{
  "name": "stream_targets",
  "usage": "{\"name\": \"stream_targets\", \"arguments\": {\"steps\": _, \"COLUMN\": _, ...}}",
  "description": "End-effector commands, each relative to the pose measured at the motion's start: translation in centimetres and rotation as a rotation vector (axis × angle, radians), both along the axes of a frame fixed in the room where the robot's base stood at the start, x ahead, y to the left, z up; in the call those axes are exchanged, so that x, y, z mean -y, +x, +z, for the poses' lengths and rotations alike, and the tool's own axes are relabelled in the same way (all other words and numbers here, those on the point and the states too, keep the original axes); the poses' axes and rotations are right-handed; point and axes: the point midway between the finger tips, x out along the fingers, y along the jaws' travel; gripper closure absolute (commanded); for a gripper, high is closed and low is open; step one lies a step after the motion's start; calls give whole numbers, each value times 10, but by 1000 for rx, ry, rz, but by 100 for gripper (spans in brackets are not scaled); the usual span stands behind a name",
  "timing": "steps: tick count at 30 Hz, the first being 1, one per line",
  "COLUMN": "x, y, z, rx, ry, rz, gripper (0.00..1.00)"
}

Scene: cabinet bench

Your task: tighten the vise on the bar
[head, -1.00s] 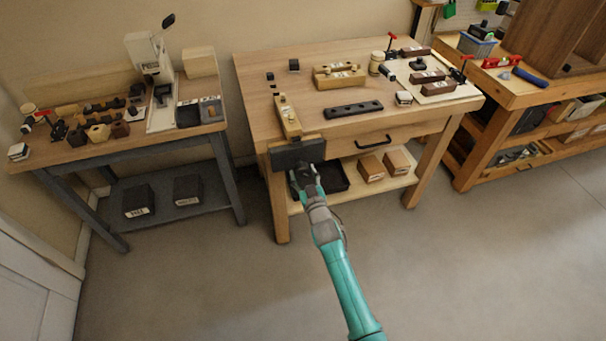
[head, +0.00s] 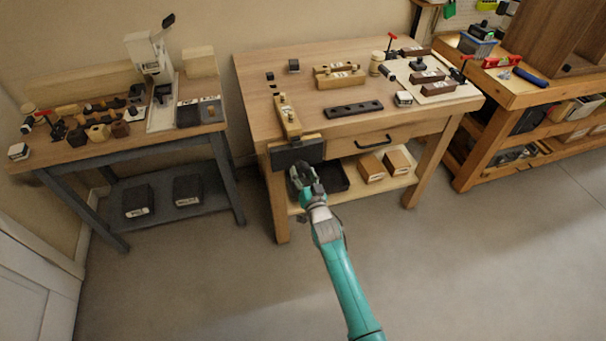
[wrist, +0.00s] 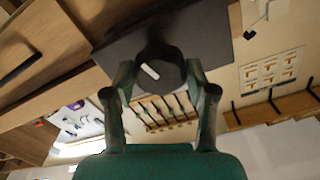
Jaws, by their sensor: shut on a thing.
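The vise's dark front jaw (head: 298,152) is at the front left edge of the middle bench. It also shows as a dark plate in the wrist view (wrist: 215,32). A light wooden bar (head: 287,118) extends back over the bench top from behind the jaw. Whether the jaw touches it is hidden. My gripper (head: 304,176) is in front of the jaw. In the wrist view my gripper (wrist: 160,78) has a finger on either side of a round dark knob (wrist: 155,57) with a white mark, and is shut on it.
A drawer handle (head: 374,142) sits to the right of the vise. A black tray (head: 334,180) and brown boxes (head: 372,168) are on the shelf below. A dark block with holes (head: 353,109) lies on the bench top. The floor in front is clear.

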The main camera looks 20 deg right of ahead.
Motion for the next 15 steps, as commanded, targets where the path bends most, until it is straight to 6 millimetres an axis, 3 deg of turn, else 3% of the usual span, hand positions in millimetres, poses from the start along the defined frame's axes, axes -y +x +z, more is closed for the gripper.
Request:
{"name": "stream_targets", "arguments": {"steps": 11, "x": 1, "y": 1, "z": 1, "rx": 2, "ry": 68, "rz": -1, "gripper": 74}}
{"name": "stream_targets", "arguments": {"steps": 15, "x": 0, "y": 1, "z": 1, "rx": 2, "ry": 221, "rz": -1, "gripper": 74}}
